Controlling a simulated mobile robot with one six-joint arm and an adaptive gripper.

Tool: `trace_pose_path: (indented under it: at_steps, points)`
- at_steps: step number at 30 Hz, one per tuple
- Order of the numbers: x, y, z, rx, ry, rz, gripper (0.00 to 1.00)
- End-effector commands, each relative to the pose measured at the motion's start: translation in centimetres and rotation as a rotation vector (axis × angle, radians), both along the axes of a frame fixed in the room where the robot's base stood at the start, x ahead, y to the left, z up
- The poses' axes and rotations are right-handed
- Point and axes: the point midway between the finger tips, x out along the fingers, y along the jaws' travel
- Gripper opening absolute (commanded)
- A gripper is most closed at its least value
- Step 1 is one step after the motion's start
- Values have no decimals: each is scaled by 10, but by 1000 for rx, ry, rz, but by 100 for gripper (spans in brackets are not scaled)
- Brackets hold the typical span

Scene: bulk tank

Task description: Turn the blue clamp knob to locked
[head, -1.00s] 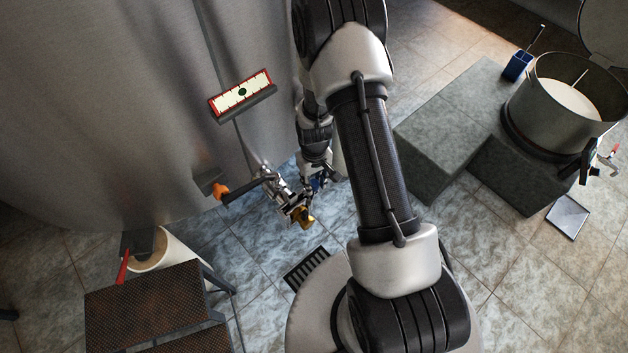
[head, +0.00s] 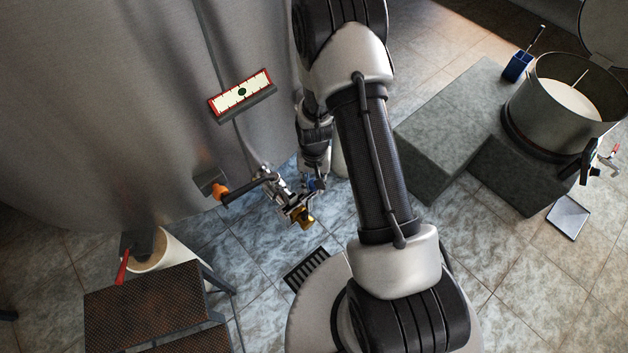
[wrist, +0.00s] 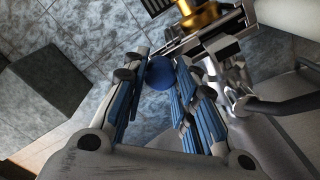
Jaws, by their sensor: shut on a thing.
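The blue clamp knob (wrist: 160,73) is round and sits on a metal clamp and valve fitting low on the big steel tank. My gripper (wrist: 163,66) is shut on the knob, one finger on each side, in the wrist view. In the head view, my gripper (head: 313,183) is small beside the fitting and my arm comes down over it. The knob is mostly hidden there, and I cannot read its angle or any locked mark. A brass part (wrist: 200,17) of the fitting is just beyond the knob.
A black handle with an orange collar (head: 221,191) sticks out left of the fitting. A floor drain grate (head: 306,268) lies below it. Dark step treads (head: 150,300) stand at lower left. Grey blocks (head: 452,125) and a round vat (head: 560,100) are at right.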

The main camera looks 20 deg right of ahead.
Motion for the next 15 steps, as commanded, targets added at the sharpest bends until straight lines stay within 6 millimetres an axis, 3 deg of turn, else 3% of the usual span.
trace_pose_path:
  at_steps: [11,12,15]
  points:
    - [0,0,0,0,0,-7,2]
    - [0,0,0,0,0,-7,27]
    - [0,0,0,0,0,-6,34]
